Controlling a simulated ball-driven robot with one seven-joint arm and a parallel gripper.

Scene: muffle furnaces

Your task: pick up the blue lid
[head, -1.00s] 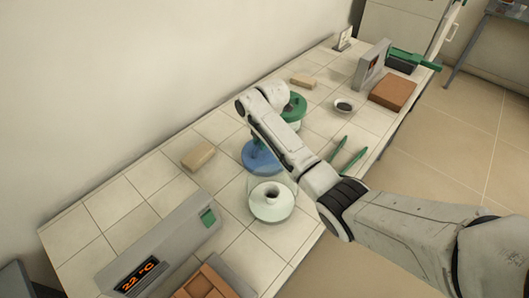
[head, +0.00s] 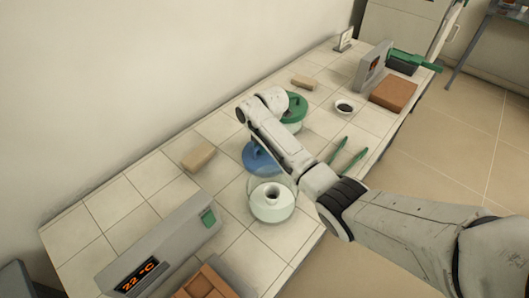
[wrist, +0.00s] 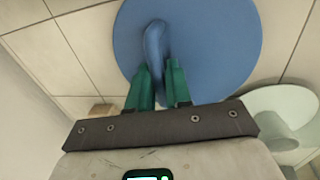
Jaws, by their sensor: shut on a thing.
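The blue lid (head: 256,160) is a round disc with a curved handle, partly covered by my arm in the head view. In the wrist view the blue lid (wrist: 215,45) fills the top middle, its handle standing up toward me. My gripper (wrist: 160,68) has its two green fingers on either side of the near end of that handle, shut on it. In the head view my arm hides the fingers. I cannot tell whether the lid is clear of the surface beneath.
A pale lidded vessel (head: 272,205) stands close in front of the blue lid. A green lid (head: 294,108) is just behind. A tan block (head: 198,157) lies left, a grey unit reading 22 °C (head: 160,250) nearer. Green tongs (head: 351,160) and a small bowl (head: 344,106) lie right.

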